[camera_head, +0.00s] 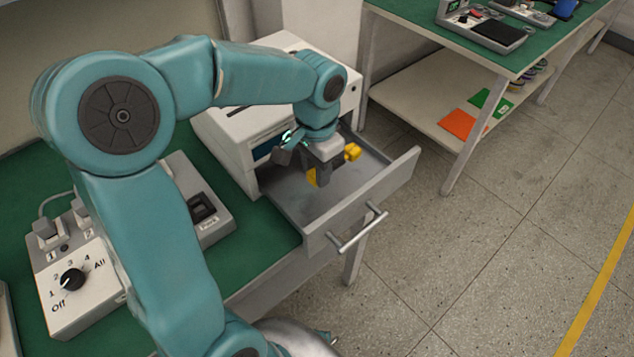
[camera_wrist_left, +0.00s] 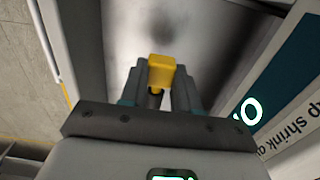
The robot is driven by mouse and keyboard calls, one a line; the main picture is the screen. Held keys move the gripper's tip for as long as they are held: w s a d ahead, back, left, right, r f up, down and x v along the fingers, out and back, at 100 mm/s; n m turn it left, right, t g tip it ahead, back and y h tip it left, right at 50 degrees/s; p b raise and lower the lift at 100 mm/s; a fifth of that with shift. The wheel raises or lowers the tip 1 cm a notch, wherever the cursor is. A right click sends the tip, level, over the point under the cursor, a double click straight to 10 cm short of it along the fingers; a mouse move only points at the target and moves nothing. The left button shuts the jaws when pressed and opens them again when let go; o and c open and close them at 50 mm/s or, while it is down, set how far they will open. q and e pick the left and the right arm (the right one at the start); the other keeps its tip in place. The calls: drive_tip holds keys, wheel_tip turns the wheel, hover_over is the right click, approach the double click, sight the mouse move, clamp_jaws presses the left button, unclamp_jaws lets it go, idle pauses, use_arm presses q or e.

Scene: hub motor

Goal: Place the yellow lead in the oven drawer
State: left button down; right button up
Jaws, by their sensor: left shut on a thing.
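The oven drawer (camera_head: 375,192) is pulled out from the white oven and looks empty inside. My left gripper (camera_head: 319,178) is over the drawer, pointing down, shut on the yellow lead (camera_head: 352,152). Yellow parts show on both sides of the fingers in the head view. In the left wrist view the lead's yellow block (camera_wrist_left: 161,70) sits between the fingertips (camera_wrist_left: 163,85), with the grey drawer floor (camera_wrist_left: 190,35) beyond it. I cannot tell whether the lead touches the floor. My right gripper is not in view.
The white oven (camera_head: 225,130) stands behind the drawer on a green bench (camera_head: 255,225). A switch box with a knob (camera_head: 72,280) and a grey device (camera_head: 203,205) are at the left. Another bench (camera_head: 410,12) with a lower shelf is at the upper right.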

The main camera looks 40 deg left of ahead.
sight(316, 193)
use_arm(q)
drive_tip(key=shift+a+f+b, duration=0.1)
drive_tip(key=shift+f+b, duration=0.25)
drive_tip(key=shift+f, duration=2)
drive_tip(key=c, duration=0.8)
unclamp_jaws()
drive_tip(key=shift+w+f, duration=0.1)
drive_tip(key=shift+f, duration=0.05)
drive_tip(key=shift+r, duration=0.35)
wheel_tip(316, 193, up, 12)
drive_tip(key=shift+f+p, duration=0.1)
drive_tip(key=shift+p, duration=0.9)
